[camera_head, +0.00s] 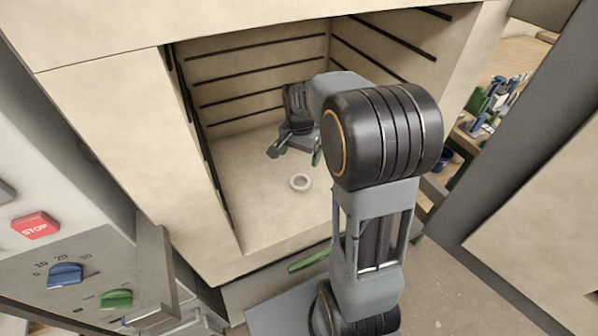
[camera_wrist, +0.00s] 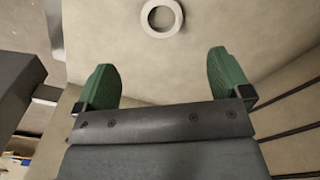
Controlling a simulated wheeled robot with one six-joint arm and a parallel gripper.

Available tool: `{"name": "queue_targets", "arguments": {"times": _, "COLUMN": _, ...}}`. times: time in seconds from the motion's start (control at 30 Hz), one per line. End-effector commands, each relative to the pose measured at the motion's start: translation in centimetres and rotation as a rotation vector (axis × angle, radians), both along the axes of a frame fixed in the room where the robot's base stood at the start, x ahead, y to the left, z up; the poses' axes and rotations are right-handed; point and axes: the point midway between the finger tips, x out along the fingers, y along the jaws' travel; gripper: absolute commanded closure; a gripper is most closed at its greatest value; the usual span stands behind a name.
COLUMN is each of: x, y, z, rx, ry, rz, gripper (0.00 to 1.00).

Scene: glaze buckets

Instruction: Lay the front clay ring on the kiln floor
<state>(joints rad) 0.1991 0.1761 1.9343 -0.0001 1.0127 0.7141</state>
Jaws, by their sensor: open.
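A pale clay ring (camera_head: 300,182) lies flat on the kiln floor (camera_head: 262,205), near the middle of the chamber. It also shows at the top of the wrist view (camera_wrist: 161,17), beyond my fingertips. My gripper (camera_head: 297,156) is inside the kiln, above the floor and behind the ring in the head view. Its two green fingers stand wide apart in the wrist view (camera_wrist: 164,72), with nothing between them. The ring is apart from the fingers. My arm hides part of the kiln's right side.
The kiln walls carry dark horizontal grooves (camera_head: 240,75) close around my gripper. A control panel with a red stop button (camera_head: 36,225) and a blue knob (camera_head: 66,274) is at left. A shelf with tools (camera_head: 490,105) stands outside at right.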

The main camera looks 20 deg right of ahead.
Motion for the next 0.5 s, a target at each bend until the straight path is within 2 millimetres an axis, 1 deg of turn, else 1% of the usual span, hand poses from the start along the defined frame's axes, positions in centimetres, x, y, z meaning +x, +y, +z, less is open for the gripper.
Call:
{"name": "queue_targets", "arguments": {"times": 0.03, "x": -1.0, "y": 0.9, "z": 1.1, "rx": -0.005, "ry": -0.023, "rz": 0.062, "gripper": 0.04}}
{"name": "queue_targets", "arguments": {"times": 0.1, "x": -2.9, "y": 2.3, "z": 2.3, "rx": -0.014, "ry": -0.054, "rz": 0.179, "gripper": 0.04}}
{"name": "queue_targets", "arguments": {"times": 0.2, "x": -5.9, "y": 4.3, "z": 3.5, "rx": -0.034, "ry": -0.102, "rz": 0.367, "gripper": 0.04}}
{"name": "queue_targets", "arguments": {"times": 0.3, "x": -8.9, "y": 5.8, "z": 4.0, "rx": -0.055, "ry": -0.144, "rz": 0.540, "gripper": 0.04}}
{"name": "queue_targets", "arguments": {"times": 0.4, "x": -11.4, "y": 7.0, "z": 4.1, "rx": -0.078, "ry": -0.180, "rz": 0.687, "gripper": 0.04}}
{"name": "queue_targets", "arguments": {"times": 0.5, "x": -13.2, "y": 7.7, "z": 4.0, "rx": -0.097, "ry": -0.206, "rz": 0.797, "gripper": 0.04}}
